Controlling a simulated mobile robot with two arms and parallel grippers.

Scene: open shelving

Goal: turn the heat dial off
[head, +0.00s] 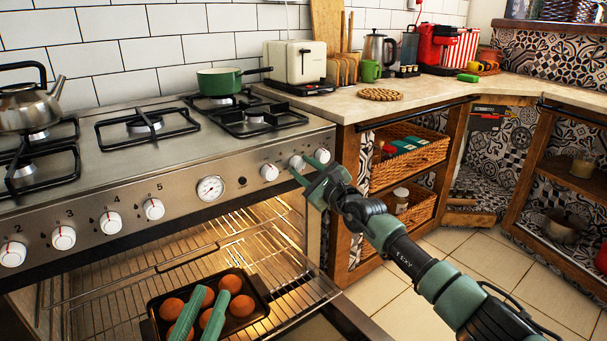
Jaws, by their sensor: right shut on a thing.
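The oven front carries a row of white dials. My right gripper (298,165) reaches in from the right and is shut on a white dial (296,161) near the right end. Its fingers hide part of that dial, so its setting cannot be read. Another white dial (322,156) sits just right of the fingers, and one (269,172) is to the left. My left gripper (212,291) shows at the bottom as two green ribbed fingers, apart and empty, over the baking tray.
The oven door is open below the panel, with a lit rack (290,259). A dark tray (261,311) of round orange food lies there. A green pan (219,82) and a kettle (28,108) stand on the hob. The tiled floor (482,262) at right is clear.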

